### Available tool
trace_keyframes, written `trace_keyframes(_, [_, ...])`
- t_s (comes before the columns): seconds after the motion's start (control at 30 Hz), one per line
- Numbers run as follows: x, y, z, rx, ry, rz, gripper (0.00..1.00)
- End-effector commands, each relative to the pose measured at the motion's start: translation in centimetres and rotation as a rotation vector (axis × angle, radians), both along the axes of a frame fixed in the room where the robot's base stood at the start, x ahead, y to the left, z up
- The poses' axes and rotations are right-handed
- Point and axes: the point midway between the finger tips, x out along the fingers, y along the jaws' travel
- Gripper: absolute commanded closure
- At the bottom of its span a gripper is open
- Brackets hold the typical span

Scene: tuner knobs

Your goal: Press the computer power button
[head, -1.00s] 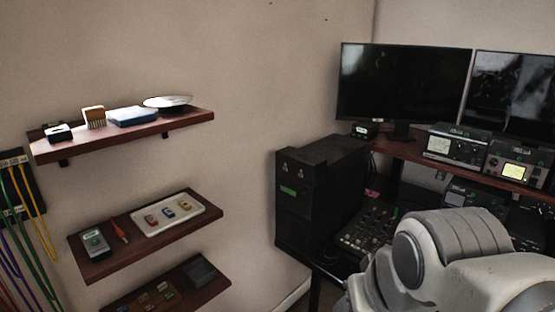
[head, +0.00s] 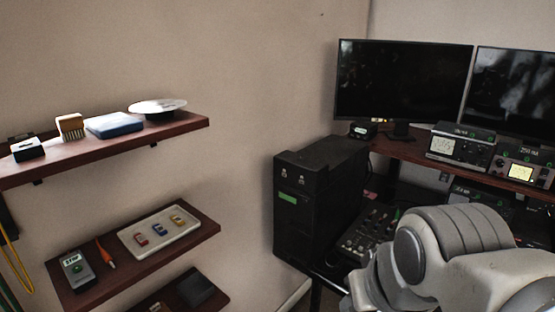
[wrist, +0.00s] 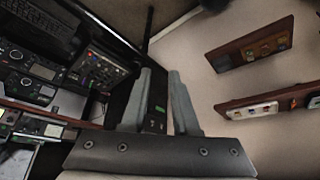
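The computer looks to be the black tower (head: 300,215) in the middle of the head view, left of the desk equipment. Its front has a green label (head: 288,198) and two small light marks near the top; I cannot tell which mark is the power button. In the wrist view, part of a dark case (wrist: 156,113) shows between and beyond my fingers. My gripper (wrist: 161,73) is open and empty, its two grey fingers apart. In the head view only my arm shows, at lower right; the gripper is hidden there.
Wall shelves (head: 185,123) with small items stand at the left. Two monitors (head: 403,80) and radio units (head: 459,147) fill the desk at the right. A mixer panel (head: 368,235) sits right of the tower. Bare wall and open space lie between shelves and tower.

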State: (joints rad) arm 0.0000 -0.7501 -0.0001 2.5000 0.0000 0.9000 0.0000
Motion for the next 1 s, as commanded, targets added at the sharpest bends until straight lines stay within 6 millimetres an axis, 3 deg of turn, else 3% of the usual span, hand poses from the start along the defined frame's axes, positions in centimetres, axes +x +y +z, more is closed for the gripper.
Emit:
trace_keyframes(0.03, [0.0, 0.0, 0.0, 0.0, 0.0, 0.0, 0.82])
trace_keyframes(0.13, [0.0, 0.0, 0.0, 0.0, 0.0, 0.0, 1.0])
trace_keyframes(1.0, [0.0, 0.0, 0.0, 0.0, 0.0, 0.0, 1.0])
